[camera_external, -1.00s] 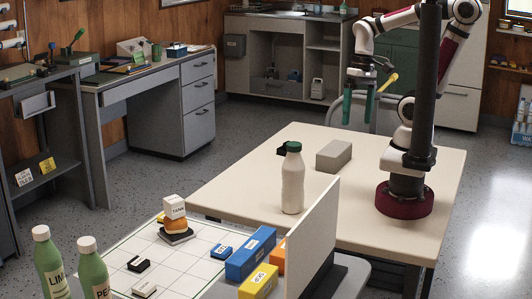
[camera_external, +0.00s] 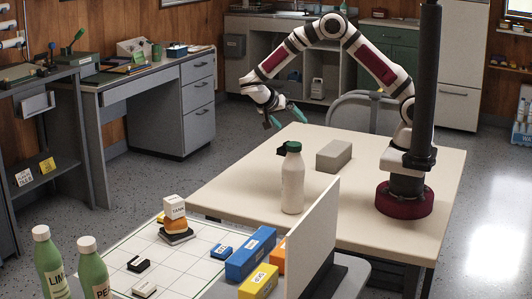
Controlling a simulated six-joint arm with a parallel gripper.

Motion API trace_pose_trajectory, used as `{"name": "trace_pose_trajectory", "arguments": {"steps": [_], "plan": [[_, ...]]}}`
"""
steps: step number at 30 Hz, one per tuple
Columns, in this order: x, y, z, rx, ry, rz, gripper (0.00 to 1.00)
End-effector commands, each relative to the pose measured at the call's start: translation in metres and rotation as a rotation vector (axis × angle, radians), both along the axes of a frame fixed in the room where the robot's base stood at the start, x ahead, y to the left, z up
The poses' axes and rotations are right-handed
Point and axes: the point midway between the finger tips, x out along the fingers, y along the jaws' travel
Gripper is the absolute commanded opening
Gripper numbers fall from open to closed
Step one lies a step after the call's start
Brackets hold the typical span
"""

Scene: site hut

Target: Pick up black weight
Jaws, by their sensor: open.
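A small black block (camera_external: 138,264) with a pale label lies on the white gridded board (camera_external: 205,269) at the lower left; it looks like the black weight. A dark flat slab (camera_external: 177,237) also lies on the board, under an orange piece (camera_external: 175,224) and a white block marked TANK (camera_external: 174,207). My gripper (camera_external: 286,118) is in the air near the far left edge of the cream table, tilted, with its green fingers apart and nothing between them. It is well away from the black block.
A white bottle with a green cap (camera_external: 292,180) and a grey block (camera_external: 334,155) stand on the cream table (camera_external: 400,245). An upright pale panel (camera_external: 313,238) stands right of the board. Blue (camera_external: 250,254), yellow (camera_external: 258,281) and orange blocks sit beside it. Two green bottles (camera_external: 50,265) stand front left.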

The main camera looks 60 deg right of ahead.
Motion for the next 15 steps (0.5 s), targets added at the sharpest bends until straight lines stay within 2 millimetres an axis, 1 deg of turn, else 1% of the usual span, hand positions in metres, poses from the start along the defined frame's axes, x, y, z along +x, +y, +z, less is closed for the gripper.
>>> {"name": "trace_pose_trajectory", "arguments": {"steps": [1, 3, 6, 8, 10, 11, 15], "plan": [[0.020, 0.001, -0.023, -0.087, -0.063, -0.009, 0.95], [0.044, 0.002, -0.046, -0.187, -0.176, -0.017, 0.95], [0.063, 0.004, -0.067, -0.265, -0.286, -0.014, 0.95], [0.068, 0.002, -0.073, -0.283, -0.317, -0.014, 0.95], [0.069, -0.009, -0.079, -0.291, -0.328, -0.017, 0.95], [0.068, -0.016, -0.083, -0.291, -0.328, -0.017, 0.95], [0.067, -0.054, -0.100, -0.290, -0.325, -0.019, 0.95]]}}
